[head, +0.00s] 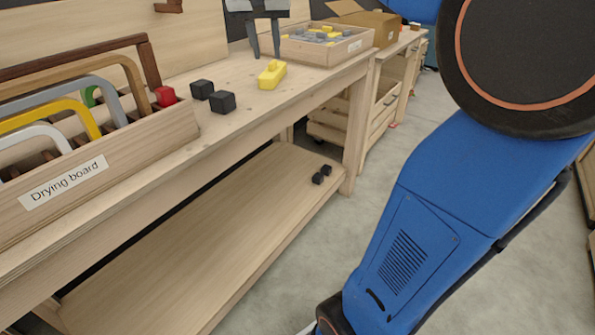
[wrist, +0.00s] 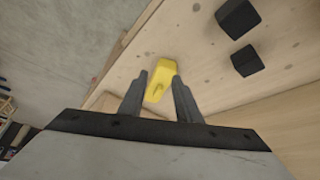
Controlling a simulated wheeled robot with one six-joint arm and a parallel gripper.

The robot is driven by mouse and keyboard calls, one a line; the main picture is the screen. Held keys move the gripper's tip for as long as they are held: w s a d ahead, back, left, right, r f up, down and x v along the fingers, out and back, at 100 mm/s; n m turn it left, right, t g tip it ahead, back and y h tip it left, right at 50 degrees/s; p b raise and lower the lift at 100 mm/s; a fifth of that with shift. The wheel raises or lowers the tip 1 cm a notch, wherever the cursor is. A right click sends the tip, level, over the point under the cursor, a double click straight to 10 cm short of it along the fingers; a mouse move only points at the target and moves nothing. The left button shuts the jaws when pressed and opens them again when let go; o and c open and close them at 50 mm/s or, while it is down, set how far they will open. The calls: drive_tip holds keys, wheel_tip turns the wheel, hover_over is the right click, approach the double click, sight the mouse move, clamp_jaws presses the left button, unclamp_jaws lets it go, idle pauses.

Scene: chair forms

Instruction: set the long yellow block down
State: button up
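The long yellow block (head: 272,74) lies on the wooden bench top (head: 240,125) in the head view, close to the front edge. My gripper (head: 266,56) is just above and behind it, fingers pointing down. In the wrist view the yellow block (wrist: 159,76) shows in the gap between and beyond my fingertips (wrist: 159,76). The fingers stand apart, and I see no clear contact with the block. My gripper is open. The block's underside is hidden.
Two black blocks (head: 222,102) and a red block (head: 166,96) sit left of the yellow one. The "Drying board" box (head: 150,135) holds several coloured chair forms. A labelled tray (head: 320,50) of grey and yellow pieces stands behind. Two small black pieces (head: 318,178) lie on the lower shelf.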

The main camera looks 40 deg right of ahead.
drive_tip(key=s+a+f+n+y, duration=0.1)
drive_tip(key=s+a+f+n, duration=0.2)
drive_tip(key=s+f, duration=1)
drive_tip(key=s+a+f+n+y, duration=0.2)
drive_tip(key=s+a+f+n, duration=0.2)
drive_tip(key=s+f, duration=0.9)
drive_tip(key=s+a, duration=0.2)
drive_tip(key=a, duration=0.1)
drive_tip(key=shift+t, duration=0.3)
